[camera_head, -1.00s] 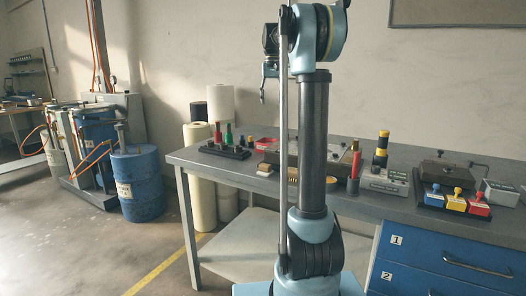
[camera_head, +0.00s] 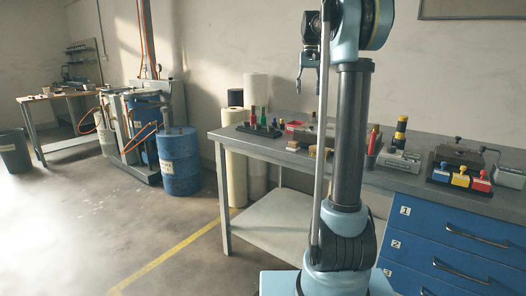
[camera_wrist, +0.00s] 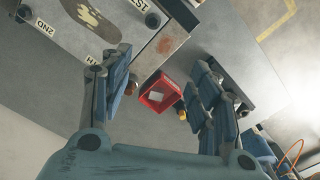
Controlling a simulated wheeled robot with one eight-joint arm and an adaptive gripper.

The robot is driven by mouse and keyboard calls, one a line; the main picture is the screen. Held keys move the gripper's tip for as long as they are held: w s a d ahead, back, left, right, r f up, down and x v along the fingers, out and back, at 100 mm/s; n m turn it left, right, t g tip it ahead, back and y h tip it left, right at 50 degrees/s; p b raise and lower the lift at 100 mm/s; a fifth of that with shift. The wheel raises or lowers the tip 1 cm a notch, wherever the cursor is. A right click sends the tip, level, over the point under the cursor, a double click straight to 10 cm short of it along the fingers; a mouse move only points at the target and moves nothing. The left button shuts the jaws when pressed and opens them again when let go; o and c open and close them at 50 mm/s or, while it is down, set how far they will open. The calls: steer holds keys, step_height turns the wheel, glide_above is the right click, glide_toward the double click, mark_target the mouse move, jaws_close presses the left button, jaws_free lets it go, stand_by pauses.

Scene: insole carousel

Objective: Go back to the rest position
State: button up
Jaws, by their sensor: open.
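My gripper (camera_head: 309,62) hangs from the raised arm, above the bench top, in the head view. In the wrist view my gripper (camera_wrist: 160,78) has its two fingers wide apart with nothing between them. A small red box (camera_wrist: 158,94) lies on the bench below and shows through the gap. A metal plate (camera_wrist: 150,45) with an insole-shaped mark (camera_wrist: 92,18) is at the upper left of the wrist view. My arm hides part of the bench in the head view.
The grey workbench (camera_head: 250,146) carries a rack of coloured-handled tools (camera_head: 258,129) and red, yellow and blue stamps (camera_head: 460,178). Blue drawers (camera_head: 440,240) are below at right. A blue barrel (camera_head: 180,160) and white rolls (camera_head: 236,170) stand left.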

steer(key=s+f, duration=0.5)
steer(key=s, duration=0.8)
steer(key=s+f+n+t, duration=0.1)
steer(key=s+f+t, duration=0.1)
steer(key=s+f, duration=2.7)
steer(key=shift+s+a+f+n, duration=0.3)
steer(key=shift+s+a+f, duration=0.05)
steer(key=shift+f, duration=0.05)
steer(key=shift+w+f, duration=0.2)
steer(key=shift+w, duration=0.2)
